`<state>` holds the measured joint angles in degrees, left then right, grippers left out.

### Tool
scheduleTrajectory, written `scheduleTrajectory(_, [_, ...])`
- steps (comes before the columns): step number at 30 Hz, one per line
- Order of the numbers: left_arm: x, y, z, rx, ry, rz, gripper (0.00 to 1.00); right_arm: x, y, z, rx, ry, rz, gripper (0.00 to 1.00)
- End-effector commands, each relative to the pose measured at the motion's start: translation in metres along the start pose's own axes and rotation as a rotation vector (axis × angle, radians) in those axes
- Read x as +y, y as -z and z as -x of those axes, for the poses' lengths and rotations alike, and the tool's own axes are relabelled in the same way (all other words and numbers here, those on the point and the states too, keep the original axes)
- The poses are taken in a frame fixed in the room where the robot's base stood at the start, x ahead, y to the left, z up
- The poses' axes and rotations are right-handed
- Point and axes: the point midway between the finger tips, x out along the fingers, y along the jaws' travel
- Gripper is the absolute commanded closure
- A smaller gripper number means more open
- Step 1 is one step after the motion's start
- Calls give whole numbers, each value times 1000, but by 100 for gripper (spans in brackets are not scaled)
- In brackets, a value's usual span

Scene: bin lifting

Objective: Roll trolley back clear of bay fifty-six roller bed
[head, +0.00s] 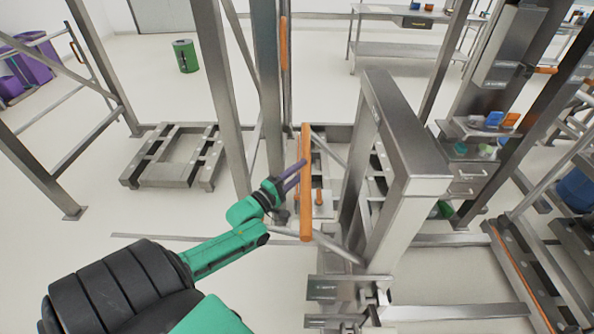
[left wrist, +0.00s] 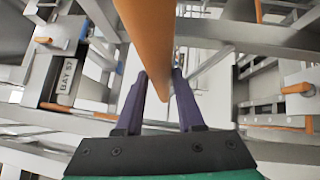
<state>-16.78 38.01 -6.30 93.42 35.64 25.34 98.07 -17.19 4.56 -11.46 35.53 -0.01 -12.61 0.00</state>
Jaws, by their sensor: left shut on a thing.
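The trolley's orange upright handle bar (head: 306,195) stands in the middle of the head view, beside a steel post and frame (head: 405,140). My left gripper (head: 299,172) reaches it from the left, its purple fingers at the bar. In the left wrist view, the orange bar (left wrist: 151,45) runs between the two purple fingers (left wrist: 158,90), which are shut on it. Which steel parts belong to the trolley is hard to tell. My right gripper is in neither view. I cannot make out which roller bed is bay fifty-six.
A low steel frame (head: 135,178) sits on the floor at the left. Tall steel uprights (head: 215,80) stand close behind my left arm. A green bin (head: 185,56) and a workbench (head: 400,50) are farther back. A bay sign (left wrist: 68,78) shows in the left wrist view. Open floor lies at the left.

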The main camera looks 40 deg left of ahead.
Motion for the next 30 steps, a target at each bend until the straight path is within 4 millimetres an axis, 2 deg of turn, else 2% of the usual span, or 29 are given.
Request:
scheduleTrajectory(1, [11,-1,-4,-5,-25,-6,100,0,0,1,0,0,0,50])
scheduleTrajectory(3, [11,0,-4,-5,-26,-6,100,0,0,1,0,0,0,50])
scheduleTrajectory(4, [11,0,-4,-5,-26,-7,51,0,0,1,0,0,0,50])
scheduleTrajectory(5, [11,0,-4,-5,-26,-7,40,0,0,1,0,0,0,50])
scheduleTrajectory(6, [11,0,-4,-4,-25,-6,33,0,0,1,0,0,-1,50])
scheduleTrajectory(14, [6,0,-2,-2,-13,-3,33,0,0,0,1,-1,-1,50])
scheduleTrajectory(19, [3,0,12,-1,-9,-2,33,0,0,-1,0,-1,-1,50])
scheduleTrajectory(23, [1,0,37,-1,-6,-2,33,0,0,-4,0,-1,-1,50])
scheduleTrajectory(30, [0,0,103,-2,-7,-3,33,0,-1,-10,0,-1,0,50])
